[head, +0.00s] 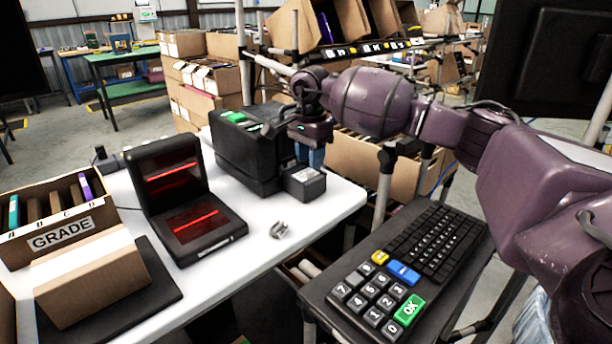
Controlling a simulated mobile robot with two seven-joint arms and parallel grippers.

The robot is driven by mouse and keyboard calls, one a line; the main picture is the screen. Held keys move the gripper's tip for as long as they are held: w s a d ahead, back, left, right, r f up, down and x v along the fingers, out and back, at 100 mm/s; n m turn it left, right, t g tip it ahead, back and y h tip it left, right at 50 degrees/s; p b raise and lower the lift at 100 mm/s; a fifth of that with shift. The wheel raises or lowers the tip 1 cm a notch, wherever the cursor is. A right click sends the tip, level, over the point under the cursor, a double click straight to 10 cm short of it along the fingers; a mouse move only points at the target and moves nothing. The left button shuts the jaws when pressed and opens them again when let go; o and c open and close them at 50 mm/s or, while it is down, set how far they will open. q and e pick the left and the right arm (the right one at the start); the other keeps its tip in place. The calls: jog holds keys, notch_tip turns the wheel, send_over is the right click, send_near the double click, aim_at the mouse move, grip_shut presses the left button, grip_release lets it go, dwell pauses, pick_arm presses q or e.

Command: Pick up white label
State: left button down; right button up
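My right gripper (311,155) reaches in from the right and points down, its blue fingers just above or against a small dark block (305,185) at the front of a black machine (245,155). The block has a pale grey top, and I cannot tell whether that is a white label. The gap between the fingers is not clear. A small crumpled silvery-white piece (279,230) lies on the white table (250,260) in front of the block. My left gripper is not in view.
A black scanner (190,205) with red light lines stands left of the machine. A carton marked GRADE (62,235) and a closed brown carton (92,278) are at the left. A keypad and keyboard (400,280) sit on a stand at front right.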

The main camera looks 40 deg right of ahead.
aim_at(308, 170)
notch_tip(308, 170, down, 4)
jog(key=shift+w+a, duration=0.1)
jog(key=shift+w, duration=0.05)
grip_shut()
